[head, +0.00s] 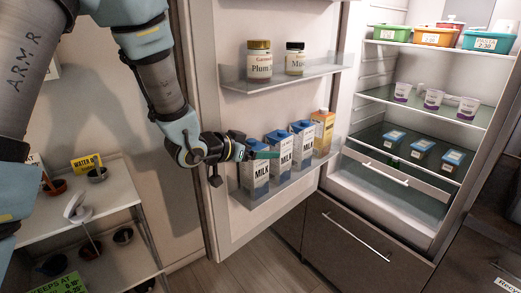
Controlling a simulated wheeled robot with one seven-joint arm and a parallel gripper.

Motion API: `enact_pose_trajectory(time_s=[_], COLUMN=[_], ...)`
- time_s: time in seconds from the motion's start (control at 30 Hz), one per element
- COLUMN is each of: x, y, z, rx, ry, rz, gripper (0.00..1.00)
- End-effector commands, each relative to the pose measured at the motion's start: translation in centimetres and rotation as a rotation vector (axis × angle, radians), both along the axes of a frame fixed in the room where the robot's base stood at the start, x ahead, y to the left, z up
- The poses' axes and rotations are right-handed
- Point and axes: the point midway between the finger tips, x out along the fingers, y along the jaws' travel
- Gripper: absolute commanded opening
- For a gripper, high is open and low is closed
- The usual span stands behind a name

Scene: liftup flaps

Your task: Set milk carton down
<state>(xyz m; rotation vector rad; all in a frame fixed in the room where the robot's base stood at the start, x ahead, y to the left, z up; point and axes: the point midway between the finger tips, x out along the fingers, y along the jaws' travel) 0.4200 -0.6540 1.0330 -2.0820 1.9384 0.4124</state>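Three blue-and-white milk cartons stand upright in a row on the lower shelf of the open fridge door: a left one (255,182), a middle one (279,160) and a right one (302,150). My gripper (257,154) is at the upper part of the left milk carton. A teal finger reaches across the carton's upper front. The other finger is hard to make out, so I cannot tell whether the gripper is closed on the carton. The left carton's base appears at shelf level, but contact is unclear.
An orange-yellow carton (323,133) stands at the row's right end. Jars (259,61) stand on the upper door shelf (285,81). The open fridge (374,75) holds tubs, cups and boxes. A shelf unit (105,205) with small bowls is at left.

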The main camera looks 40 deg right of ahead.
Motion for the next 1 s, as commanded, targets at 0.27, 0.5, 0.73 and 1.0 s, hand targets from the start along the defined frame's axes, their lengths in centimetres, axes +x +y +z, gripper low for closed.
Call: enact_pose_trajectory(time_s=[0.27, 0.5, 0.73, 1.0], x=[0.1, -0.3, -0.6, -0.8], y=[1.2, 5.8, 9.5, 11.1], z=[0.8, 2.5, 4.3, 4.9], rx=[-0.002, -0.002, -0.001, 0.0], ry=[-0.001, -0.003, -0.003, 0.0], rz=[0.003, 0.003, 0.002, 0.0], gripper=[0.87, 0.87, 0.87, 0.87])
